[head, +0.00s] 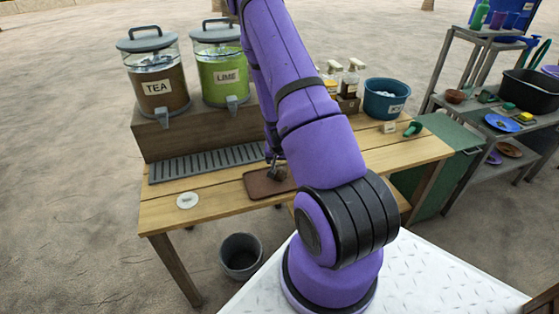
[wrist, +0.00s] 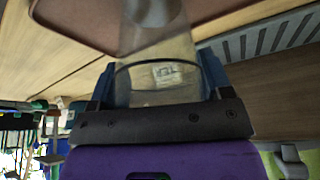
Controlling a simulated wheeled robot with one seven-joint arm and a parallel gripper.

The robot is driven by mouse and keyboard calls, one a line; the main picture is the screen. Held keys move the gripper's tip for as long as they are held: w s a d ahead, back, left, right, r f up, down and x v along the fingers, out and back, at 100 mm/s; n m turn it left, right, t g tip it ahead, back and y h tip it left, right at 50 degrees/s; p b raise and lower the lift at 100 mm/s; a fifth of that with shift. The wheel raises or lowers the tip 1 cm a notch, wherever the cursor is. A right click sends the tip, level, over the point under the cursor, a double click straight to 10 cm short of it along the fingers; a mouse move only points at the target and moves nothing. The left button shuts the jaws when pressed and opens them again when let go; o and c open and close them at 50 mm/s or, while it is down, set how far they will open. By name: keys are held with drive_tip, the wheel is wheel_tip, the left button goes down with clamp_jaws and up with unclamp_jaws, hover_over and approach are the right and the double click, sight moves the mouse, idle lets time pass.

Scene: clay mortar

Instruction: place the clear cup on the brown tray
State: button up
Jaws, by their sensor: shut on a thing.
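The clear cup (wrist: 158,48) is between the two blue fingers of my gripper (wrist: 160,78) in the wrist view, and the fingers are shut on it. A label shows through its clear wall. The brown tray (wrist: 75,14) lies beyond the cup at the top of the wrist view, and the cup's far part overlaps it in the picture. In the head view the brown tray (head: 260,190) lies on the wooden table, partly hidden by my arm. My gripper (head: 276,172) is just over the tray there, mostly hidden. I cannot tell whether the cup touches the tray.
A grey drip grate (head: 205,163) lies left of the tray, before the tea dispenser (head: 158,85) and lime dispenser (head: 222,72). A white round coaster (head: 187,200) is near the table's front left. A blue tub (head: 386,100) stands at right. A grey bucket (head: 240,256) is below.

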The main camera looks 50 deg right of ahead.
drive_tip(key=shift+f, duration=0.2)
drive_tip(key=shift+f, duration=0.15)
drive_tip(key=o, duration=1)
